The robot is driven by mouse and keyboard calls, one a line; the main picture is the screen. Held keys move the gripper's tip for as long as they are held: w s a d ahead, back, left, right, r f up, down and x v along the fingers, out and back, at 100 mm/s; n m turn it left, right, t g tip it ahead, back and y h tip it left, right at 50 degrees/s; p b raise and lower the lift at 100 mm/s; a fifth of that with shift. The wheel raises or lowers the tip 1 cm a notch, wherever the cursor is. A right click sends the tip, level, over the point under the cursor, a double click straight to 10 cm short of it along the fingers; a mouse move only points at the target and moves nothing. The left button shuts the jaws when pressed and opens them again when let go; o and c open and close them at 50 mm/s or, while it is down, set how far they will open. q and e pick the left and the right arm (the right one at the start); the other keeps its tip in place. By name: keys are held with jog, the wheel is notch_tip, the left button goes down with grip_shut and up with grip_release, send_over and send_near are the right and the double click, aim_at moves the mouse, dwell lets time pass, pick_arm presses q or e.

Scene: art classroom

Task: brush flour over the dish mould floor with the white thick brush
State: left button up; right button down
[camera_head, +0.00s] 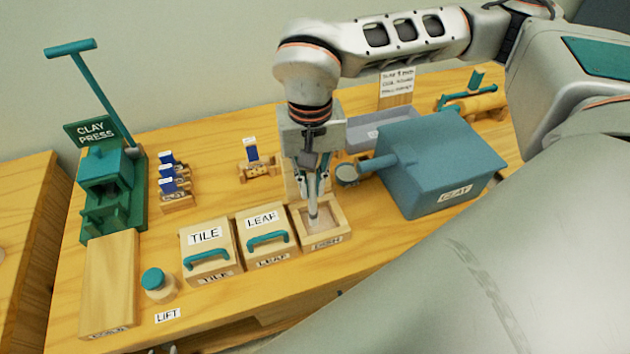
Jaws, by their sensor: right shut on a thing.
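The dish mould (331,239) is an open wooden box with a "DISH" label on its front, at the right end of a row of moulds. Its floor looks pale. My right gripper (316,190) points down over it and is shut on the white thick brush (313,207). The brush stands roughly upright, its lower end inside the mould at the floor. Whether it touches the floor is hard to tell. The gripper and brush hide part of the mould's back. My left gripper is not in view.
Left of the dish mould stand the closed leaf mould (283,256) and tile mould (228,268), with teal handles. A blue clay bin (437,155) is close on the right, a grey tray (375,133) behind. The green clay press (131,200) stands at the left.

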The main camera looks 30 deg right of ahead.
jog(key=shift+d, duration=0.2)
jog(key=shift+s+d, duration=0.1)
jog(key=shift+d, duration=0.45)
jog(key=shift+s+d, duration=0.15)
jog(key=shift+d, duration=0.5)
jog(key=shift+a, duration=0.2)
dwell(0.3)
